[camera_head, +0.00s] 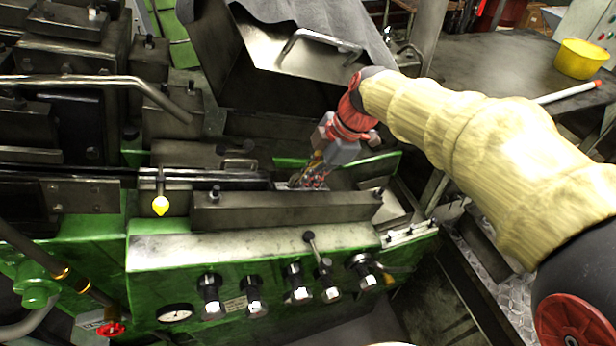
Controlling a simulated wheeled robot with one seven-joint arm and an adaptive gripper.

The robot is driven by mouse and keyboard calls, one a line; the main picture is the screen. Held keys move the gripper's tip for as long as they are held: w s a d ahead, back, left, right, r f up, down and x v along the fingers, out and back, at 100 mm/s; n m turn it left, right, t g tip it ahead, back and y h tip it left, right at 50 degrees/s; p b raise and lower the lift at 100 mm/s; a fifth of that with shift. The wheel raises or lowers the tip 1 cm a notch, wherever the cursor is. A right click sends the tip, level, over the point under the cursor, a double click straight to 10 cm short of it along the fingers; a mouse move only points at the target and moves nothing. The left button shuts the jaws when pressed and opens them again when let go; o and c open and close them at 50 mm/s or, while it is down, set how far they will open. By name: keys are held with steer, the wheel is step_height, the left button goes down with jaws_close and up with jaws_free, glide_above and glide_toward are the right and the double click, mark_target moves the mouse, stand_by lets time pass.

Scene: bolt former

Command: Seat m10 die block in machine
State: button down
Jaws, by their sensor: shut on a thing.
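My gripper (315,178) points down into the machine (255,248), behind the long steel bar (285,209) at its front. My arm reaches in from the right in a pale yellow sleeve. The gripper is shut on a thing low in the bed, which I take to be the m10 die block. The fingertips and the held thing are small and mostly hidden by the bar, so I cannot tell whether the block touches its seat.
A bent handle rail (110,82) and dark steel blocks stand at the left. A raised metal guard with a handle (305,42) is behind the gripper. Knobs and a gauge (175,314) line the green front. A yellow bucket (580,59) stands on the table at the back right.

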steer(key=c, duration=1.9)
jaws_free()
steer(key=shift+f, duration=0.1)
steer(key=shift+s, duration=0.1)
steer(key=shift+o, duration=0.3)
steer(key=shift+f, duration=0.15)
steer(key=o, duration=0.5)
steer(key=shift+r, duration=0.2)
steer(key=shift+w+p+v, duration=0.25)
steer(key=shift+p+v, duration=0.1)
steer(key=shift+v, duration=0.8)
steer(key=shift+w+p+v, duration=0.25)
steer(key=shift+p+v, duration=0.05)
steer(key=shift+v, duration=0.85)
steer(key=shift+w+p+v, duration=0.25)
steer(key=shift+p+v, duration=0.1)
steer(key=shift+v, duration=0.75)
steer(key=shift+a+r, duration=0.1)
steer(key=shift+a, duration=0.05)
